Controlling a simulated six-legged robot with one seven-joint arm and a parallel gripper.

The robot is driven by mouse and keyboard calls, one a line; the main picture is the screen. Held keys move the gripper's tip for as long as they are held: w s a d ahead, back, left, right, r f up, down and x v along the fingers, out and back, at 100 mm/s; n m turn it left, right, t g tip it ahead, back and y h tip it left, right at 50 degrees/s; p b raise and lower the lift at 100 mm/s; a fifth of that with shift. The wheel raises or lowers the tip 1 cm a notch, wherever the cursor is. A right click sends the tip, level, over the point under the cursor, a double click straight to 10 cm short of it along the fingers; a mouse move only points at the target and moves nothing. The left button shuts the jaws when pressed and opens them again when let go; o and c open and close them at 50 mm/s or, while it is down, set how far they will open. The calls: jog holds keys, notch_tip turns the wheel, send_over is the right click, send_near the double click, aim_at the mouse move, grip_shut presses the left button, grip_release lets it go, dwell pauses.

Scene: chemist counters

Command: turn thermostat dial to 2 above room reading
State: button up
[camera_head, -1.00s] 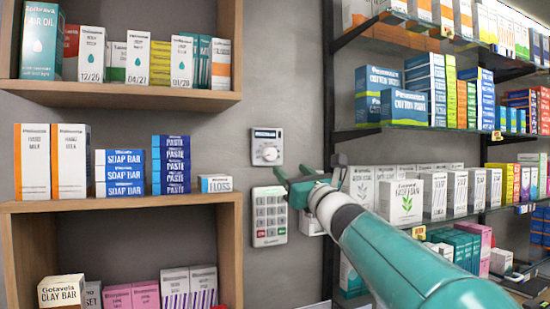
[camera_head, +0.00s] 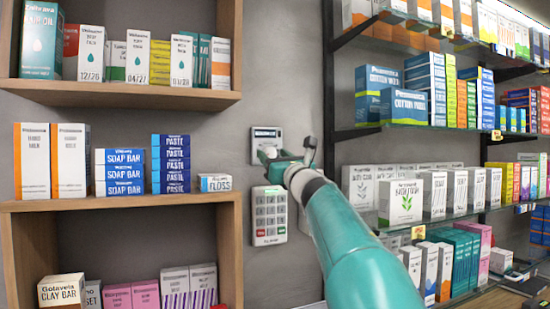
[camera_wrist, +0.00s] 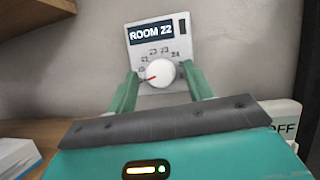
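The thermostat (camera_wrist: 182,58) is a white wall plate whose dark display (camera_wrist: 151,33) reads "ROOM 22". Its round white dial (camera_wrist: 160,73) has a red pointer aimed left and slightly down, near the low end of the printed scale. The scale shows small numbers in the low twenties, some hard to read, with 24 at upper right. My gripper (camera_wrist: 160,70) is open, with one green finger on each side of the dial and visible gaps between.
A keypad (camera_head: 269,214) is on the wall just below the thermostat. Another white plate marked "OFF" (camera_wrist: 283,122) sits at lower right in the wrist view. Wooden shelves (camera_head: 130,95) with boxes stand left; glass shelves (camera_head: 440,128) with stock stand right.

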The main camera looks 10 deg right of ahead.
jog(key=c, duration=0.8)
